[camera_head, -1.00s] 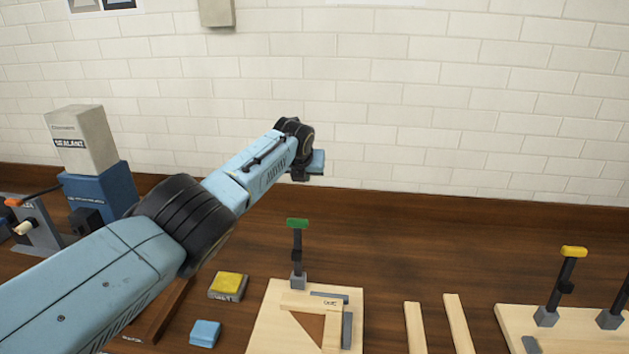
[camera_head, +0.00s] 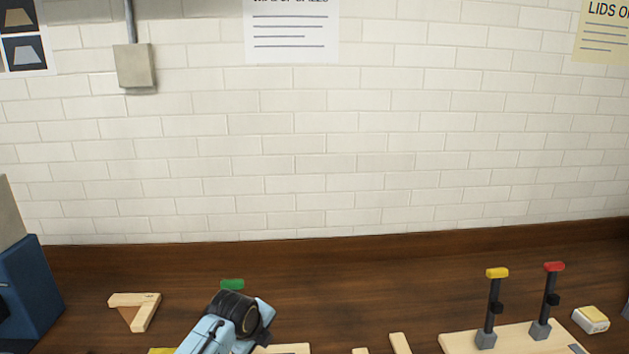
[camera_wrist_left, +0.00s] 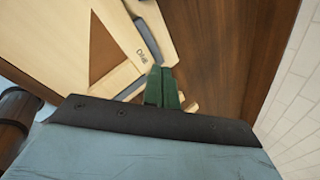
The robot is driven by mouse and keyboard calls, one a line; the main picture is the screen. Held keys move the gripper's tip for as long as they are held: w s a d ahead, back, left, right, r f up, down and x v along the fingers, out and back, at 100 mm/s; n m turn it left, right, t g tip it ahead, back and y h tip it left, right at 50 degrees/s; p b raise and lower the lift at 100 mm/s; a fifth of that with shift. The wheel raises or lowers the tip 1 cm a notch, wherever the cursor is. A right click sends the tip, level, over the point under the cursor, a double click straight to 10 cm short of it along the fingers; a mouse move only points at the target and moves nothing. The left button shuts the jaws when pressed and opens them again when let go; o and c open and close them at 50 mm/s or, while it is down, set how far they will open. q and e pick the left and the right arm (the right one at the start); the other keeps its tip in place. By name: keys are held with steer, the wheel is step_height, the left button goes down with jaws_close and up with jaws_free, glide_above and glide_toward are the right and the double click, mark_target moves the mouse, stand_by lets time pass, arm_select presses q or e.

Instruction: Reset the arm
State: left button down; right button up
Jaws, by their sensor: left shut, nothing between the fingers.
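My left arm comes in at the bottom of the head view and ends there in a blue and black wrist; the fingers cannot be made out in that view. In the left wrist view my left gripper (camera_wrist_left: 162,86) shows two dark green fingers pressed together with nothing between them. My right gripper is in neither view.
A triangular wooden frame (camera_head: 136,311) lies to the left. A blue box (camera_head: 28,292) is at far left.

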arm_select(q)
steer(key=s+a+f+n+g, duration=0.1)
steer(key=s+f+n, duration=0.2)
steer(key=s+n, duration=0.5)
steer(key=s+a+f+n, duration=0.2)
steer(key=s+f+n, duration=0.15)
steer(key=s, duration=0.95)
steer(key=s+a+r+n+g+y, duration=0.1)
steer(key=s+a+r+n, duration=0.2)
steer(key=s+n, duration=0.45)
steer(key=s+a+r+n, duration=0.3)
steer(key=s+n, duration=0.1)
steer(key=s, duration=0.7)
step_height(320, 180, down, 32)
steer(key=g+b, duration=0.1)
steer(key=b, duration=0.8)
steer(key=s+a+f+b, duration=0.1)
steer(key=s+f+b, duration=0.3)
steer(key=s+f, duration=0.5)
steer(key=s+a+f+g+b, duration=0.1)
steer(key=s+f+b, duration=0.3)
steer(key=f, duration=1.2)
steer(key=s+a, duration=0.1)
steer(key=s, duration=0.3)
steer(key=shift+s+a+m+g+b, duration=0.15)
steer(key=shift+s+m+g+b, duration=0.15)
steer(key=shift+s, duration=0.1)
